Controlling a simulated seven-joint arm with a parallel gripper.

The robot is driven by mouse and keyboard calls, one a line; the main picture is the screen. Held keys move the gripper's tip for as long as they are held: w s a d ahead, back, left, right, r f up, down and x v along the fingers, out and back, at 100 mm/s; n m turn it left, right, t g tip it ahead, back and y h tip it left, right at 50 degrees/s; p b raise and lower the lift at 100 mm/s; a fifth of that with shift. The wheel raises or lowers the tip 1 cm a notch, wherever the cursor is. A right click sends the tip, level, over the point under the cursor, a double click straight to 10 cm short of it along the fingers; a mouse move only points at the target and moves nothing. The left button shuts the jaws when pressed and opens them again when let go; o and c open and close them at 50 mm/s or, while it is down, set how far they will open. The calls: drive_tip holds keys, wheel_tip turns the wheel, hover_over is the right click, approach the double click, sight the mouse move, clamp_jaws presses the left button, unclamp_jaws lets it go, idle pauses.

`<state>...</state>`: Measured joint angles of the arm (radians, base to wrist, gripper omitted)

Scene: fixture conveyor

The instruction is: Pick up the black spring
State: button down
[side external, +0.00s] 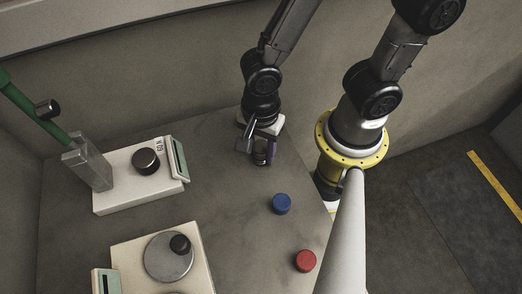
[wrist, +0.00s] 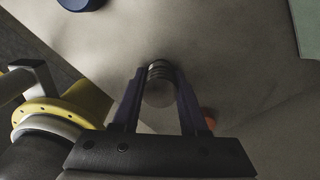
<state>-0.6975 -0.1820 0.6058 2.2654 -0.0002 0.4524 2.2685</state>
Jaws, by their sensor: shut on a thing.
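The black spring (wrist: 159,70) shows in the wrist view as a small dark ringed piece between my fingertips. My gripper (wrist: 158,78) is shut on it, with one finger on each side. In the side external view my gripper (side external: 259,156) points down over the back part of the grey table. The spring is too small and dark there to tell apart from the fingers. I cannot tell whether the spring touches the table or hangs just above it.
A blue round piece (side external: 281,204) and a red one (side external: 305,260) stand near the table's right edge. Two white scales (side external: 124,196) (side external: 132,247) stand at left, with dark round pieces on them. A green lever (side external: 30,108) rises at far left.

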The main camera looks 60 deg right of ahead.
sight(260, 146)
idle(0.3)
drive_tip(key=shift+r, duration=0.5)
wheel_tip(260, 146, up, 2)
drive_tip(key=shift+r, duration=0.1)
drive_tip(key=s+d+r, duration=0.9)
drive_tip(key=s, duration=0.1)
drive_tip(key=shift+s+r, duration=0.4)
idle(1.5)
